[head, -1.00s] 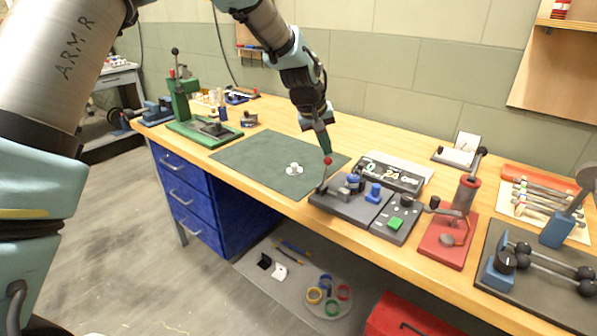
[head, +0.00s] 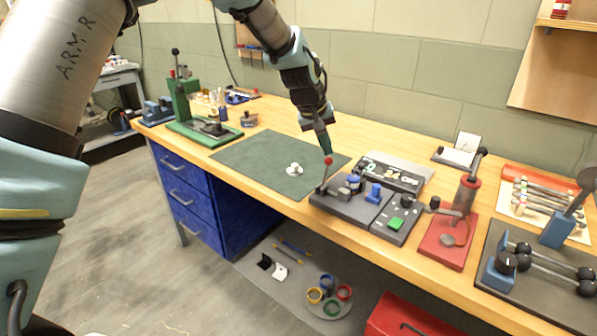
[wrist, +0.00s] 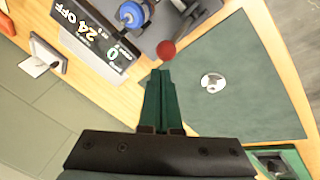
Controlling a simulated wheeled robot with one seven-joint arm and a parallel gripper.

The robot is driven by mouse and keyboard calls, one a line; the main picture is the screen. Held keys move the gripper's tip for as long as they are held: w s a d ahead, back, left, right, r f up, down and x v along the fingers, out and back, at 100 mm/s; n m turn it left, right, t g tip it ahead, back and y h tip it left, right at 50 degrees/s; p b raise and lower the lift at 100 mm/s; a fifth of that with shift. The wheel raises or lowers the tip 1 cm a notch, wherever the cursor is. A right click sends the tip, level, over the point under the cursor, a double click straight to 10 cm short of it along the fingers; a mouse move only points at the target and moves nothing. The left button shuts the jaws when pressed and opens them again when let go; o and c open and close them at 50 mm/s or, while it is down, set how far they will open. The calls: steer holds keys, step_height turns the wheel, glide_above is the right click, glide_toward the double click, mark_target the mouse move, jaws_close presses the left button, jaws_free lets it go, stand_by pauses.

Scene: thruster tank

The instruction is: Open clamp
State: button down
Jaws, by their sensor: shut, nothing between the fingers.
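The clamp is on a dark grey base plate (head: 345,208) at the front edge of the bench. Its lever stands up, leaning slightly, and ends in a red ball knob (head: 328,160). The red knob also shows in the wrist view (wrist: 166,50), just ahead of the fingertips. A blue cylindrical part (head: 353,182) sits beside the lever. My gripper (head: 327,151) points down with its green fingers closed together and empty, right by the knob. In the wrist view the closed fingers (wrist: 160,73) end just short of the knob; I cannot tell whether they touch it.
A control box with a green button (head: 395,223) adjoins the plate on the right. A display panel (head: 392,173) stands behind. A green mat (head: 250,160) with a small white part (head: 294,169) lies left, mostly clear. A red base with a lever (head: 443,243) stands further right.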

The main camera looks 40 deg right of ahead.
steer(key=shift+r, duration=0.1)
steer(key=shift+r+p, duration=0.5)
steer(key=shift+r, duration=0.2)
steer(key=shift+w+r, duration=0.1)
steer(key=w+r+b, duration=0.1)
steer(key=w+r, duration=0.2)
steer(key=r, duration=0.8)
steer(key=shift+w+d+r, duration=0.25)
stand_by(0.3)
